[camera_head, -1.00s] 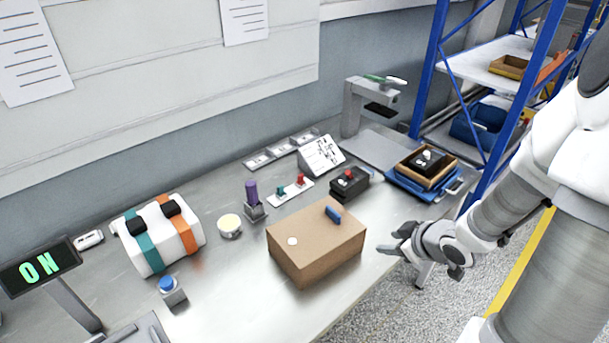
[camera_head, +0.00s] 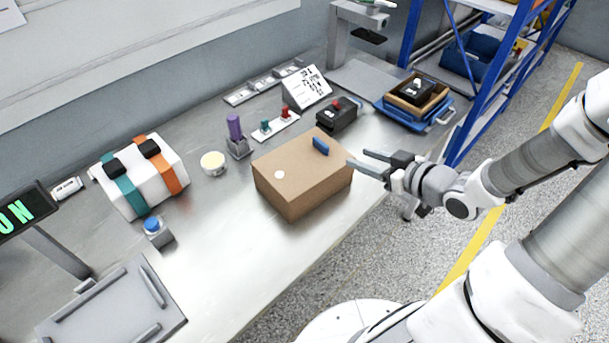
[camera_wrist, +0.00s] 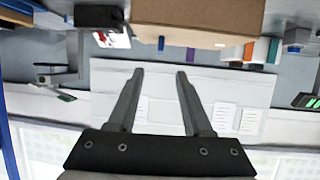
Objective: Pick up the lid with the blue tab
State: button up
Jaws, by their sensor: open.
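The lid (camera_head: 297,165) is the brown top of a cardboard-coloured box (camera_head: 307,195) on the bench. A blue tab (camera_head: 320,146) stands up near the lid's back right, and a white round spot lies near its left. My gripper (camera_head: 366,161) is open and empty, just right of the box and apart from the tab. In the wrist view my two fingers (camera_wrist: 159,73) are spread with nothing between them. The box (camera_wrist: 198,22) and the blue tab (camera_wrist: 161,44) show beyond the fingertips, at the top. Whether the lid is seated on the box is hard to tell.
A black box with a red button (camera_head: 337,113) and a purple-handled item (camera_head: 235,134) stand behind the box. A blue tray (camera_head: 413,105) sits at the back right. A striped white case (camera_head: 141,174) is at left. Bare bench lies in front of the box.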

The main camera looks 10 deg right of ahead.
aim_at(323, 143)
jog(key=b+x, duration=0.4)
jog(key=x, duration=1.1)
jog(key=shift+r, duration=0.15)
grip_shut()
dwell(0.9)
